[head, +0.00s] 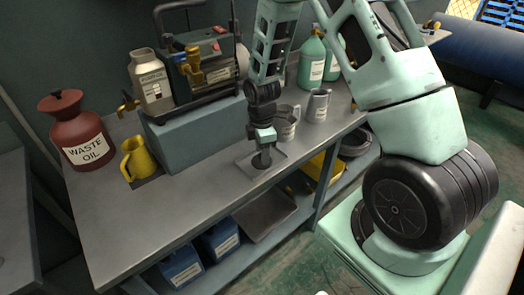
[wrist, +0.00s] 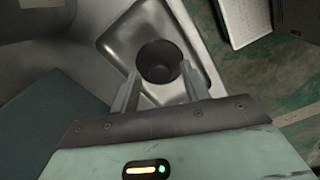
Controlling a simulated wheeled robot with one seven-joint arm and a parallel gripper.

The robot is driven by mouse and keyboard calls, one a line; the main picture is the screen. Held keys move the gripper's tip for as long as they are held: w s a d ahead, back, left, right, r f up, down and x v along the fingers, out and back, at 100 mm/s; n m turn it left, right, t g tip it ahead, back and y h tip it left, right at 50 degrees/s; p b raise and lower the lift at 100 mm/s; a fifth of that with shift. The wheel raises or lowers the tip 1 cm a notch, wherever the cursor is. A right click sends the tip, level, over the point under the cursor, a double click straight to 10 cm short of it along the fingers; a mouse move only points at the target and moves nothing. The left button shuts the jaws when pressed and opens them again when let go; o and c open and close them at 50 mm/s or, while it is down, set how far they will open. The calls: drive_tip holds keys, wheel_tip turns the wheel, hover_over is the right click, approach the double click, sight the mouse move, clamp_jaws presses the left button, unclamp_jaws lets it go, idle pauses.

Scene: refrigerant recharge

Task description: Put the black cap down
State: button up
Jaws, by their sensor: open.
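The black cap (wrist: 159,62) is a dark, round cup-like piece standing in a shallow metal tray (wrist: 187,18), as the wrist view shows. In the head view the cap (head: 261,160) sits below my gripper in the same tray (head: 253,172) near the front edge of the bench. My gripper (wrist: 160,85) is open, its two fingers apart on either side of the cap's near part. In the head view my gripper (head: 262,146) points down just above the cap. I cannot tell whether the fingers touch it.
Metal jugs (head: 318,105) stand close behind my gripper. A pump unit (head: 205,62) on a blue-grey box (head: 195,130), a yellow jug (head: 137,158) and a red waste oil can (head: 80,135) stand to the left. The bench front left (head: 130,225) is clear.

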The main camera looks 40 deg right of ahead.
wheel_tip(320, 180, up, 11)
drive_tip(key=s+a+r, duration=0.2)
drive_tip(key=a+r, duration=0.1)
drive_tip(key=a, duration=0.4)
drive_tip(key=s+a+r+m, duration=0.2)
drive_tip(key=s+a+m, duration=0.1)
drive_tip(key=s+a, duration=0.5)
drive_tip(key=s+a+r+m, duration=0.3)
drive_tip(key=s+a, duration=0.6)
drive_tip(key=s, duration=0.5)
drive_tip(key=shift+s+a+r+y+b, duration=0.2)
drive_tip(key=shift+r+y+b, duration=0.1)
drive_tip(key=shift+b, duration=0.1)
drive_tip(key=shift+w, duration=0.1)
